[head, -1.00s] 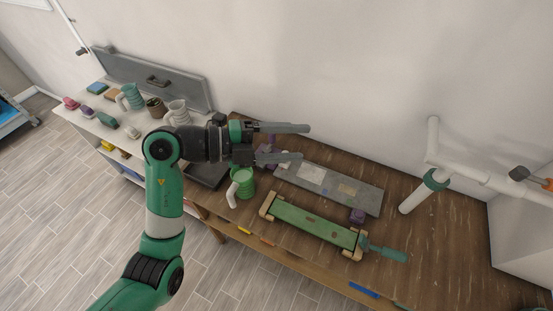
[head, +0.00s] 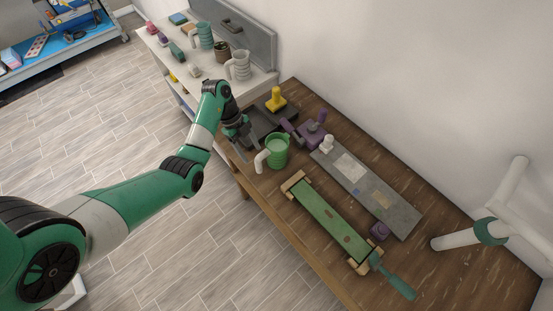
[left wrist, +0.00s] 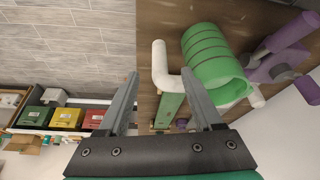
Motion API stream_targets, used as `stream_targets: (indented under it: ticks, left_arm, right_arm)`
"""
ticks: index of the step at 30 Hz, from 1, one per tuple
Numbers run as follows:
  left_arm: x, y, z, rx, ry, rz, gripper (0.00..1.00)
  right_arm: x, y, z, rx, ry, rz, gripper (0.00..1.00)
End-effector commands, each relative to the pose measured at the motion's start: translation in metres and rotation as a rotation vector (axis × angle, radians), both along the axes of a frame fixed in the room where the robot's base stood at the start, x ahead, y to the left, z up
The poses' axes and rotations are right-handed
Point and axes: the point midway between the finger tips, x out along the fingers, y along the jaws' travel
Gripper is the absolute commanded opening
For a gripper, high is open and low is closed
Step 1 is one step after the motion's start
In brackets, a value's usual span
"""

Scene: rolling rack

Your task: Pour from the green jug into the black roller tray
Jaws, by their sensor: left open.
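The green jug (head: 278,148) stands upright on the wooden bench, its white handle (head: 261,162) towards the front left. In the left wrist view the jug (left wrist: 213,62) lies ahead and right of centre, its handle (left wrist: 160,66) between the lines of the two fingers. My left gripper (head: 243,142) is open and empty, just left of the jug; whether it touches the handle I cannot tell. The black roller tray (head: 262,120) lies on the bench behind and left of the jug, partly hidden by my gripper. My right gripper is in neither view.
A yellow-handled tool (head: 276,100) and purple tools (head: 313,133) stand behind the jug. A grey board (head: 375,190) and a green plank in wooden end blocks (head: 330,215) lie to the right. A white shelf holds a grey jug (head: 239,66) and a teal jug (head: 205,36).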

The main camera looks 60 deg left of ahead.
Motion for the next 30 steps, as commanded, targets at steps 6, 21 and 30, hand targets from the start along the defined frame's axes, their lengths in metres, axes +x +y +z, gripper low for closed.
stream_targets:
  ticks: [6,21,30]
  left_arm:
    - [0.006,-0.013,-0.039,0.000,0.000,-0.001,0.67]
    - [0.011,-0.030,-0.084,-0.002,0.001,-0.002,0.67]
    - [0.012,-0.031,-0.085,0.000,0.000,-0.001,0.54]
  right_arm:
    - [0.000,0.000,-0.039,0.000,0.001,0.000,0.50]
    - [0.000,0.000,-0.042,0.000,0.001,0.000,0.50]
    - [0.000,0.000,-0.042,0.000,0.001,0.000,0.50]
